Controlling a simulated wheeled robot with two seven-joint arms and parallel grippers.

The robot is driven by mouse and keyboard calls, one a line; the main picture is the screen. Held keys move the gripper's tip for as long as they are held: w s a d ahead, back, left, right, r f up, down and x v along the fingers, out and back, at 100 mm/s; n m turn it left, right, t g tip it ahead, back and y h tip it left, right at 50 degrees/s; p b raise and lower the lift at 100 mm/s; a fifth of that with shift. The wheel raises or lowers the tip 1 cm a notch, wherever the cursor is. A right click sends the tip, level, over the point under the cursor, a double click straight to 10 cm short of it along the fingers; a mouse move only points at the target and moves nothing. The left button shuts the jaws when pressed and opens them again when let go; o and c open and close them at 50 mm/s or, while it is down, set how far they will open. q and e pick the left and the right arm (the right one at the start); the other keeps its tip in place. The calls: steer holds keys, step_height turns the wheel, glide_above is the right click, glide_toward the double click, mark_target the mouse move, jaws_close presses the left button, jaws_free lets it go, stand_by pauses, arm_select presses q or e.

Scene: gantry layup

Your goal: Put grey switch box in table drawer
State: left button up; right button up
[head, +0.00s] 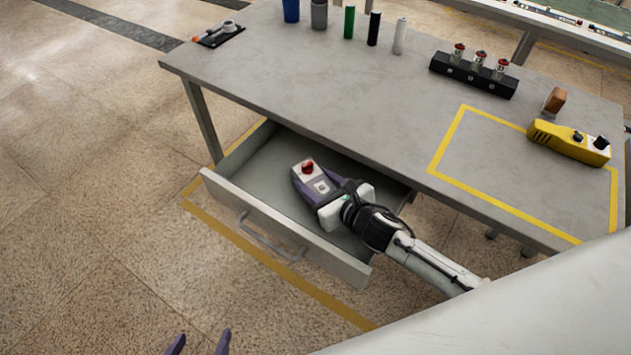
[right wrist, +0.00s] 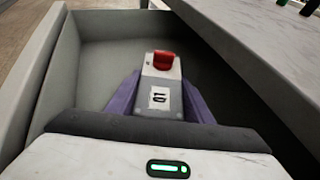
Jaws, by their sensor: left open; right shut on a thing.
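The grey switch box (head: 312,177) has a red switch on top and a small white label. It also shows in the right wrist view (right wrist: 160,97), between the purple fingers. My right gripper (head: 308,184) is shut on it and holds it over the inside of the open table drawer (head: 226,194). I cannot tell whether the box touches the drawer floor. The drawer also shows in the right wrist view (right wrist: 105,60), and nothing else is seen in it. My left gripper (head: 201,346) is open and empty at the bottom edge of the head view, away from the table.
The table top (head: 330,95) overhangs the drawer's back. Floor left of the drawer is clear.

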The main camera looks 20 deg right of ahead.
steer(key=o, duration=1.3)
steer(key=shift+f, duration=0.1)
steer(key=shift+r, duration=0.2)
steer(key=p+v, duration=0.1)
steer(key=v, duration=1.1)
steer(key=shift+d+f, duration=0.1)
